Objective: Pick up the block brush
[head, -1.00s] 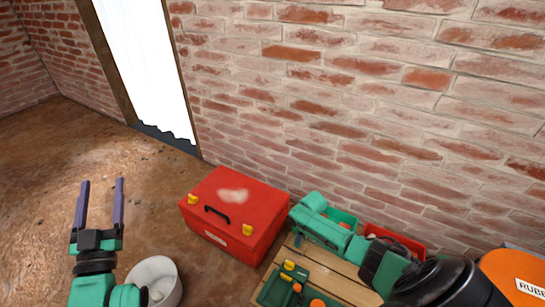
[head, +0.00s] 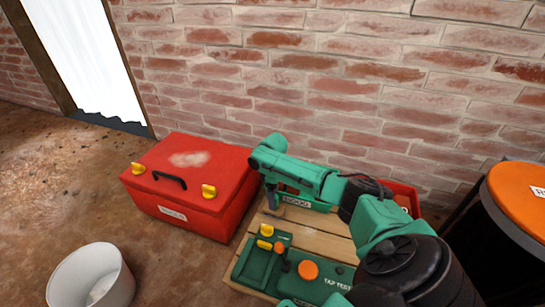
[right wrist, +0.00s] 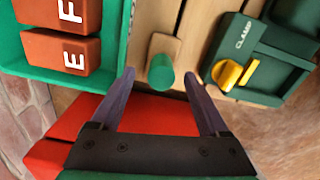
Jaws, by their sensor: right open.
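In the right wrist view, a pale wooden block with a round green peg handle (right wrist: 161,74), which looks like the block brush, lies on the slatted wooden table (right wrist: 198,25). My right gripper (right wrist: 160,82) is open, its two purple fingers apart with the peg handle between their tips; no grip on it shows. In the head view my right gripper (head: 271,196) hangs at the table's left side, between the red toolbox and the green tray. The brush is mostly hidden there by the gripper and arm. My left gripper is not in view.
A green tray (right wrist: 123,50) with lettered red blocks sits beside the brush. A red toolbox (head: 190,180) stands left, a white bucket (head: 90,278) front left, an orange-topped drum (head: 515,195) right. The brick wall is behind.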

